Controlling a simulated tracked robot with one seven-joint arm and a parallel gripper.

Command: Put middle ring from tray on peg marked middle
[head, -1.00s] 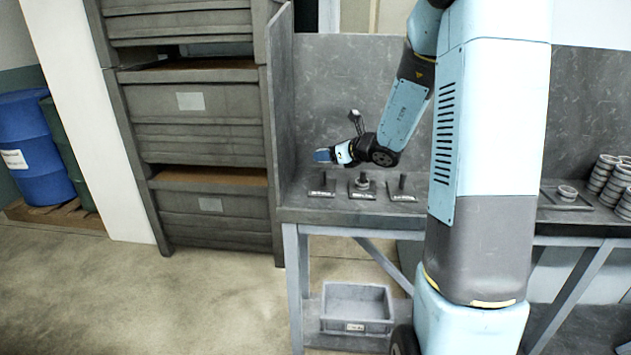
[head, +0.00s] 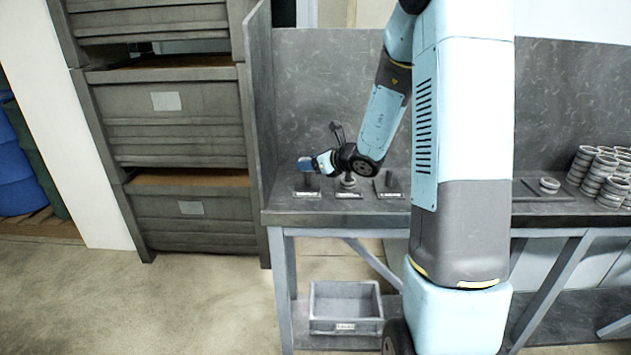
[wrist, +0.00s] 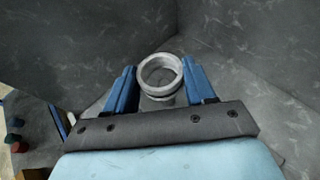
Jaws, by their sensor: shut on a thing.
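A grey metal ring (wrist: 160,68) sits between the blue fingers of my gripper (wrist: 158,66) in the wrist view, and the gripper is shut on it. In the head view my gripper (head: 306,164) is over the leftmost of three peg bases (head: 310,194). The held ring is hard to make out there. A dark peg stands on that left base, close below the fingers. The centre base (head: 348,194) has a peg with ring-like pieces around it. The right base (head: 389,193) has a bare peg. The base labels are too small to read. The tray (head: 530,197) holds a ring (head: 548,186).
Several stacked rings (head: 600,176) stand at the right of the grey bench. A side panel (head: 262,110) bounds the bench on the left, close to my gripper. A grey bin (head: 345,308) sits on the lower shelf. Storage crates (head: 175,120) stand at left.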

